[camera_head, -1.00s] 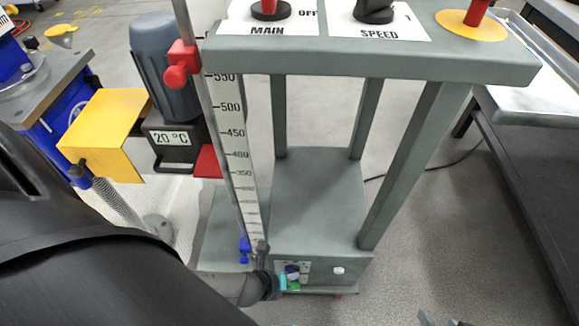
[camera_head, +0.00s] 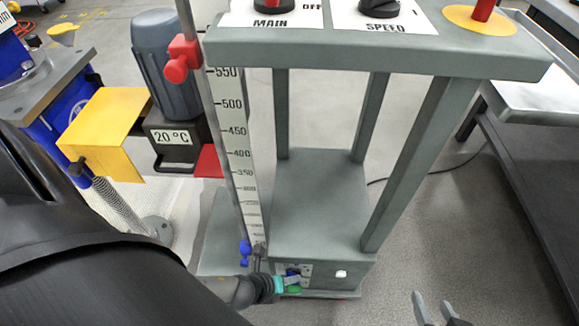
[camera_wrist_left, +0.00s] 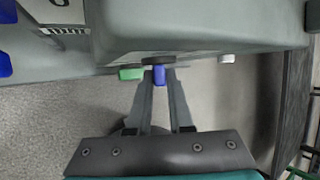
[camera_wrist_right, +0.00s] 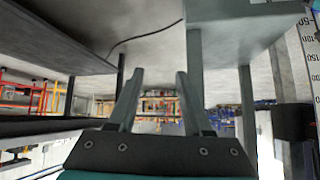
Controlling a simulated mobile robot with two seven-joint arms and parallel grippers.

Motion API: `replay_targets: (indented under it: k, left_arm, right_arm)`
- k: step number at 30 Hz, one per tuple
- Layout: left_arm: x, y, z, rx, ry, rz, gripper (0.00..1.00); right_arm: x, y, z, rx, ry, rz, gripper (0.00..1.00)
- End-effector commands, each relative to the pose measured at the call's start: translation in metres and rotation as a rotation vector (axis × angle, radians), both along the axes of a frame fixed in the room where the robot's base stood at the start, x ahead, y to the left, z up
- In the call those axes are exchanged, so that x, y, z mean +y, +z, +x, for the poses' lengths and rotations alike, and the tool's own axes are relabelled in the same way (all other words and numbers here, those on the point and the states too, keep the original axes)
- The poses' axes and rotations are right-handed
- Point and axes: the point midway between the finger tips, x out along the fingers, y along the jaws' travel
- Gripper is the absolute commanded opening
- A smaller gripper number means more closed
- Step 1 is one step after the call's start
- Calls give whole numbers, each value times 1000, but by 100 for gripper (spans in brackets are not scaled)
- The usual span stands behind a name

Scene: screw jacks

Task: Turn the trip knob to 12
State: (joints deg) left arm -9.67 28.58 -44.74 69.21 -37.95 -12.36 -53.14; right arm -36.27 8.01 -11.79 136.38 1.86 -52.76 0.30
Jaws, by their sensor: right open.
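A small blue knob (camera_wrist_left: 159,75) with a dark disc behind it sits on the front of the grey stand's low box; I take it as the trip knob, but no label or number is readable. In the head view the knob (camera_head: 292,271) is partly covered by my left gripper (camera_head: 286,280). In the left wrist view my left gripper's fingertips (camera_wrist_left: 160,76) lie close on both sides of the knob and appear shut on it. My right gripper (camera_head: 433,300) is low at the right, open and empty; its fingers (camera_wrist_right: 160,72) stand apart in the right wrist view.
A green button (camera_wrist_left: 130,73) and a white button (camera_wrist_left: 227,58) flank the knob. The stand's upper shelf (camera_head: 380,55) carries MAIN and SPEED knobs. A height scale (camera_head: 238,150) rises left of the box.

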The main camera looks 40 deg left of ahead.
Motion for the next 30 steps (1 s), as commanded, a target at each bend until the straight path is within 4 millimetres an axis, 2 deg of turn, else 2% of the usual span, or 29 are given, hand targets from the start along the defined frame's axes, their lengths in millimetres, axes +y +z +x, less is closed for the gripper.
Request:
replay_targets:
  k: [1,7,22,30]
  left_arm:
    - [1,0,0,0,1,1,25]
    - [0,0,0,0,1,1,48]
    - [0,2,-1,0,0,0,48]
    - [3,12,-9,1,0,0,48]
  right_arm:
    - [0,0,0,0,0,0,50]
    - [0,0,0,1,0,0,50]
    - [-3,0,-1,12,-2,-9,50]
    - [-19,3,-12,127,-23,-62,50]
